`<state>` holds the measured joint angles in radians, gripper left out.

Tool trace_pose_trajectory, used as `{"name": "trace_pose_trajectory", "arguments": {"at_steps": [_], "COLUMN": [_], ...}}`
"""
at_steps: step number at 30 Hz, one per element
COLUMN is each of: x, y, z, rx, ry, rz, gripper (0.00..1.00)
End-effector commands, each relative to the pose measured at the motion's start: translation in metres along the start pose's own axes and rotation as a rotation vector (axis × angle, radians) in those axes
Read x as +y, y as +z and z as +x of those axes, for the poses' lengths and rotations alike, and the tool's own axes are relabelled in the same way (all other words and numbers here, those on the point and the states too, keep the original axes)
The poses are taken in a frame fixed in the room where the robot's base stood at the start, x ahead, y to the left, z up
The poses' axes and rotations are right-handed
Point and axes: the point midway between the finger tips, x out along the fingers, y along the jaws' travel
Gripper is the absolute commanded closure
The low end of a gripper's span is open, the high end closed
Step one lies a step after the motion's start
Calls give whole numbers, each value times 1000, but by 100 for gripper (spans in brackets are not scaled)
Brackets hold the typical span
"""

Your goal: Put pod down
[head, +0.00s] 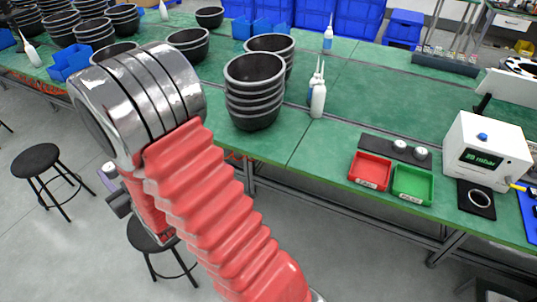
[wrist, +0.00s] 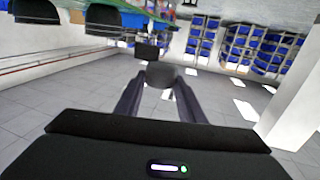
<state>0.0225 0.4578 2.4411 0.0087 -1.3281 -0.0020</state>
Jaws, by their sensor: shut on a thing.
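In the wrist view my gripper (wrist: 160,84) is shut on a grey, rounded thing, which I take to be the pod (wrist: 161,73). It sits between the two dark fingers, held out over open floor with no surface close under it. In the head view my red and metallic arm covers much of the left side, and the fingers and the held pod cannot be made out. A red tray (head: 370,171) and a green tray (head: 412,183) stand side by side on the green bench (head: 335,160). A dark strip (head: 377,144) behind them holds two white-topped round pieces.
A white box with a green display (head: 486,150) stands right of the trays, with a ring on a dark pad (head: 477,198) before it. Stacked black bowls (head: 254,90) and a white bottle (head: 318,99) stand nearer the middle. A black stool (head: 36,159) is at left.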

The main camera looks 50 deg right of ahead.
Motion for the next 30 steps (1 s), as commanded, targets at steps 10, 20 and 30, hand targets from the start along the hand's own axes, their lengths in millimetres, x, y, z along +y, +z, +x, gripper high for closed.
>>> {"name": "trace_pose_trajectory", "arguments": {"at_steps": [10, 20, 30], "x": [-14, 34, 183], "y": [0, -2, -6], "z": [0, 3, -18], "rx": [0, 1, 0], "ry": [-26, 90, 461], "rz": [0, 0, 0], "gripper": [89, 89, 89]}}
